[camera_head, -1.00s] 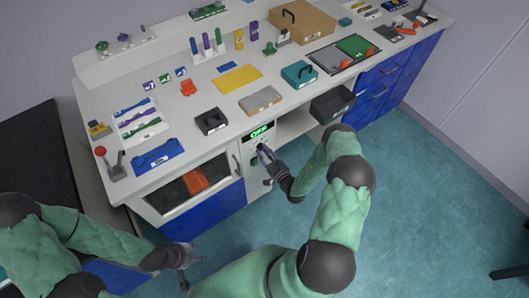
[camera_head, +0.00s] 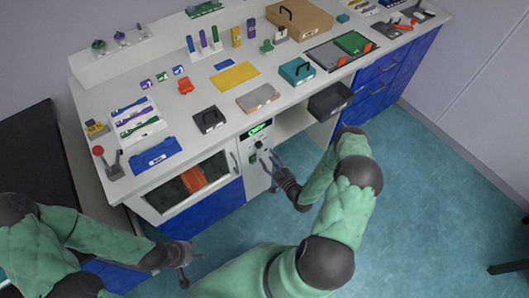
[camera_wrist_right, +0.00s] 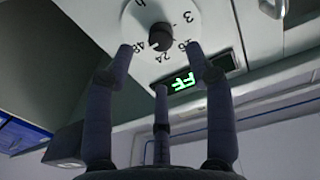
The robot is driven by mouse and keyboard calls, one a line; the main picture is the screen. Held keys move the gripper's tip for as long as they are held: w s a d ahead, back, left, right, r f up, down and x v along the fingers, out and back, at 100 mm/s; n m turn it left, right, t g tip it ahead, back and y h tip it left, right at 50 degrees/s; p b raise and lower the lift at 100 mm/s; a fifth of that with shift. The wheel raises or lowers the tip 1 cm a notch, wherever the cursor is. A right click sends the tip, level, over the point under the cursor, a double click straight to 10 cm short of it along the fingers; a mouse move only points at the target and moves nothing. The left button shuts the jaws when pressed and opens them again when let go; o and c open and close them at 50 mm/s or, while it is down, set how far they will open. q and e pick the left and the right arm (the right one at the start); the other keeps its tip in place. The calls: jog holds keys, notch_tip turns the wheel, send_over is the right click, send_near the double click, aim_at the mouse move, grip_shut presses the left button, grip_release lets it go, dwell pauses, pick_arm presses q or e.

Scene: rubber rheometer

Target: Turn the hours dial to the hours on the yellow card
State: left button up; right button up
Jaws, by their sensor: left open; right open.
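The hours dial (camera_wrist_right: 160,38) is a dark round knob on a white disc with printed numbers and an h; its pointer is not clear. In the head view the dial (camera_head: 259,144) is small on the cabinet front, below the green display (camera_head: 257,130). My right gripper (camera_head: 273,158) is open in front of the panel. In the wrist view its spread fingers (camera_wrist_right: 160,58) are apart around and short of the knob, with nothing between them. My left gripper (camera_head: 188,262) is open and empty, low at the left. A yellow sheet (camera_head: 234,76) lies on the counter; I can read no writing on it.
A glass-fronted oven door (camera_head: 188,185) with an orange thing inside is left of the panel. A dark open bin (camera_head: 330,101) is at the right under the counter edge. The counter holds boxes, tools and bottles. The floor in front is clear.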

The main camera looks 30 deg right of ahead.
jog(key=s, duration=0.6)
jog(key=shift+s+d, duration=0.15)
jog(key=shift+s, duration=0.15)
